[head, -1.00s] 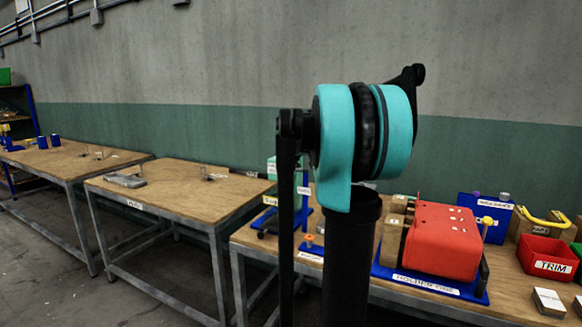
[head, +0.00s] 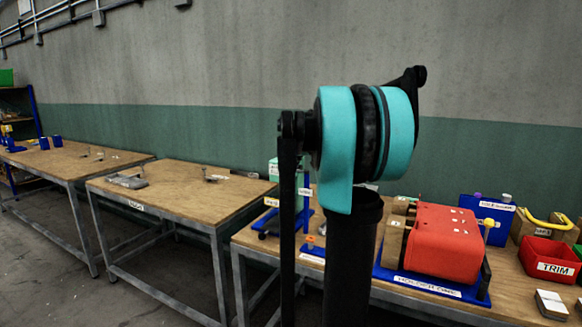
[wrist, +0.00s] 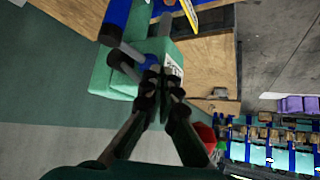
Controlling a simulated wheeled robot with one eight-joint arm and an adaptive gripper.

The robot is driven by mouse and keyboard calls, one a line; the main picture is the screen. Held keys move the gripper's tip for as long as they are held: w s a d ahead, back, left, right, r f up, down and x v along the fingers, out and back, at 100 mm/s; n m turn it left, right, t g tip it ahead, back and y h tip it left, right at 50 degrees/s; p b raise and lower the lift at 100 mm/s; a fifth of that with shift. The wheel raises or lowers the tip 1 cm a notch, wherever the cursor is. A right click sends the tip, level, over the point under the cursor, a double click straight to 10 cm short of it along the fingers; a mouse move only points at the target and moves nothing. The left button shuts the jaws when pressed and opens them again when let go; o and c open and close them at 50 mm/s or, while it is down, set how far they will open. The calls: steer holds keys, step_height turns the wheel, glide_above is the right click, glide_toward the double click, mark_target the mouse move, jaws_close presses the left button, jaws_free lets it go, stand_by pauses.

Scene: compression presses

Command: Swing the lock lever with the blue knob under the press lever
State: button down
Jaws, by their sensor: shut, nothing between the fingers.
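The green press (wrist: 103,79) shows in the wrist view, lying sideways in the picture, with a blue upright part (wrist: 115,20) and grey bars beside it. A small blue knob (wrist: 151,60) shows at the fingertips, partly hidden by them. I cannot tell whether the fingers touch it. My gripper (wrist: 165,84) is shut and empty, with its tips in front of the press. In the head view the green press (head: 272,170) stands on a blue base at the left end of the right bench, mostly hidden by my arm. The gripper is out of sight there.
A red machine labelled "HOLDER DIRE" or similar (head: 443,242) stands right of my arm on the bench. A red TRIM bin (head: 548,258) is further right. The middle bench (head: 185,200) is mostly clear. A wall runs behind the benches.

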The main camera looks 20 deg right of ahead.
steer(key=a+v, duration=0.1)
steer(key=v, duration=1)
steer(key=shift+d, duration=0.45)
steer(key=shift+r, duration=0.1)
steer(key=s+a+f+g, duration=0.1)
steer(key=s+a+f, duration=0.25)
steer(key=f, duration=0.35)
steer(key=s+a+f+g, duration=0.1)
steer(key=s+a+f, duration=0.1)
steer(key=a+f, duration=0.35)
steer(key=s+a+f+g, duration=0.1)
steer(key=s+a+f, duration=0.2)
steer(key=s+f, duration=0.9)
steer(key=s+a+f+m+g+h, duration=0.1)
steer(key=s+a+f+g, duration=0.1)
steer(key=s+f, duration=1.1)
step_height(320, 180, down, 3)
steer(key=shift+a+f, duration=0.1)
steer(key=shift+a, duration=0.4)
